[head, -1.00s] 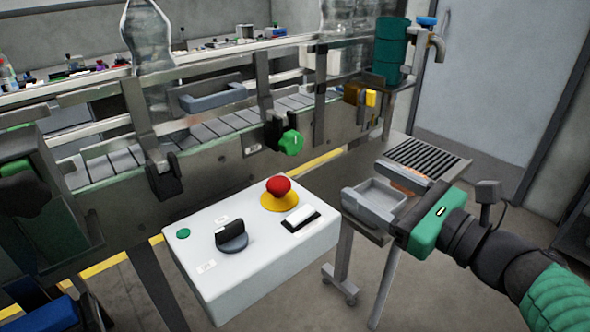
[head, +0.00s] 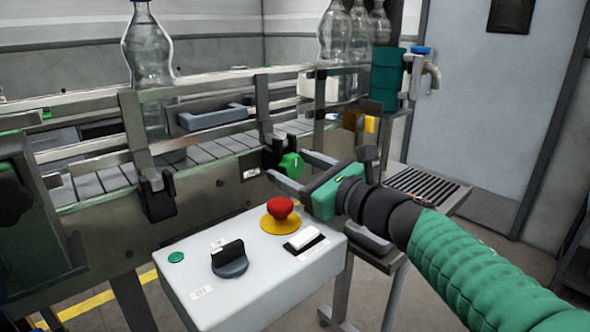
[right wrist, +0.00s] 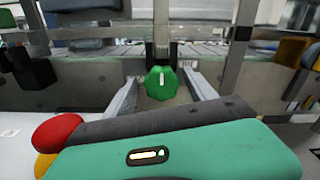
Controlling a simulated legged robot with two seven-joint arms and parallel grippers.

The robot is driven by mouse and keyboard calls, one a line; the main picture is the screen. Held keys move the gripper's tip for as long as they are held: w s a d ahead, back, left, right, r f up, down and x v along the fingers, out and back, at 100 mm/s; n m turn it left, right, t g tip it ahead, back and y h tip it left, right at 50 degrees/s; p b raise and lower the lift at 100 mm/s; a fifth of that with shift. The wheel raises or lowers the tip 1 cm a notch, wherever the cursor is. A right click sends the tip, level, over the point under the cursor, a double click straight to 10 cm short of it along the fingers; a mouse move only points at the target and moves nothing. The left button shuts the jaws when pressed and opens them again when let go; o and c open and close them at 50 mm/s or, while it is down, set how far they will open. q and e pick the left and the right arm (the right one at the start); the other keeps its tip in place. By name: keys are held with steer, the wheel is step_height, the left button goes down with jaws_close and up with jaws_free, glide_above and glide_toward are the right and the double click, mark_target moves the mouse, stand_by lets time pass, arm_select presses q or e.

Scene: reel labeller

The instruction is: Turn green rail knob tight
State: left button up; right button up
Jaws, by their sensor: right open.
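The green rail knob (head: 291,165) sits on a dark clamp on the front of the conveyor. A white mark shows on its face. In the right wrist view the knob (right wrist: 161,82) shows between the two grey fingers, with a gap on each side. My right gripper (head: 292,170) is open, with its fingers pointing at the knob; the same gripper (right wrist: 162,92) shows in the right wrist view. I cannot tell how far the fingertips reach past the knob. My left gripper is not in view.
A white control box (head: 250,265) with a red emergency button (head: 279,208) and a black rotary switch (head: 229,257) stands close below my right gripper. Bottles (head: 148,65) stand on the conveyor behind the rails. A yellow knob (head: 369,124) is to the right.

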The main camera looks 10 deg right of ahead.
steer(key=shift+d, duration=0.2)
steer(key=shift+c, duration=1.1)
steer(key=c, duration=1.1)
steer(key=shift+c, duration=0.2)
steer(key=shift+r+m, duration=0.1)
steer(key=shift+m, duration=0.3)
steer(key=shift+m+p, duration=0.35)
steer(key=shift+m, duration=0.85)
steer(key=shift+d+m+p, duration=0.1)
steer(key=shift+m+p, duration=0.4)
steer(key=shift+m, duration=1.4)
